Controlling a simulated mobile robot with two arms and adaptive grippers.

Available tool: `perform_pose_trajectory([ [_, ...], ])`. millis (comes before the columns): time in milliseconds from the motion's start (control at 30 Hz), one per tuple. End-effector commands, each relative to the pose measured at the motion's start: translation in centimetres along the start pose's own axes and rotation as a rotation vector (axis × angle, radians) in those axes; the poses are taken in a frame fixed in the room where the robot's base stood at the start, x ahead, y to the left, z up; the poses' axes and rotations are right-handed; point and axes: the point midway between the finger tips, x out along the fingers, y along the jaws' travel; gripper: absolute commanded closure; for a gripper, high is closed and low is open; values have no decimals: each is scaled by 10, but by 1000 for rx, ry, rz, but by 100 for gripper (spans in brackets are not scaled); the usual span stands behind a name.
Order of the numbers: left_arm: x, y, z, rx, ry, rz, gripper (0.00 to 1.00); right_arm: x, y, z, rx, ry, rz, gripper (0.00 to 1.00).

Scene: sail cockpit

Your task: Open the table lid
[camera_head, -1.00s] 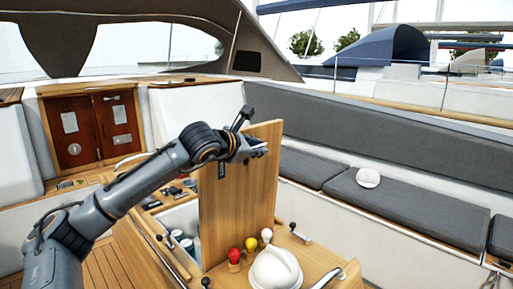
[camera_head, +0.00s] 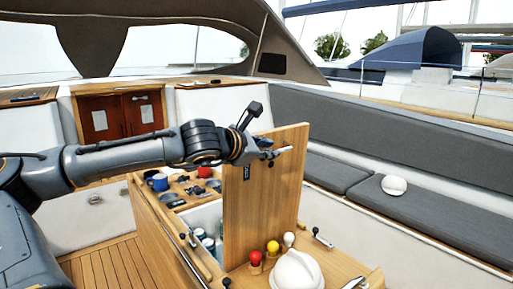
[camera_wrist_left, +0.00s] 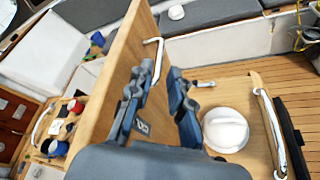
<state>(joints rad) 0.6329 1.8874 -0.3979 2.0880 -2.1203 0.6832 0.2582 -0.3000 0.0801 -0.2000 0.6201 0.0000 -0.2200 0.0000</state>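The wooden table lid (camera_head: 268,195) stands upright, raised above the cockpit table (camera_head: 345,268), with the storage space beside it uncovered. In the left wrist view, the lid (camera_wrist_left: 122,68) rises on the left with a metal handle (camera_wrist_left: 157,52) on its face. My left gripper (camera_head: 268,148) is at the top of the lid. In the left wrist view, its two fingers (camera_wrist_left: 165,95) are spread apart beside the lid's face, with nothing seen clamped between them. Whether a finger touches the lid cannot be told. My right gripper is not in view.
Red, yellow and white knobs (camera_head: 273,248) and a white dome (camera_head: 297,270) are on the table in front of the lid. Cups and small items (camera_head: 185,185) lie at the far end. A grey-cushioned bench (camera_head: 430,215) runs along the right. Wooden floor (camera_head: 110,268) is free at the left.

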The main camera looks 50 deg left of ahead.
Motion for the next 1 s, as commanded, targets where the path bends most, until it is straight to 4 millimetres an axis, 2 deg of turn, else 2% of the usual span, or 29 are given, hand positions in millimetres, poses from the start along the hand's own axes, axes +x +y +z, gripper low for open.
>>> perform_pose_trajectory([
  [100,-20,1,2,4,-2,4,80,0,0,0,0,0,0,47],
  [333,-44,1,1,2,-1,2,80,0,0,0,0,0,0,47],
  [1000,-48,0,1,1,-1,0,80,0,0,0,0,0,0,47],
])
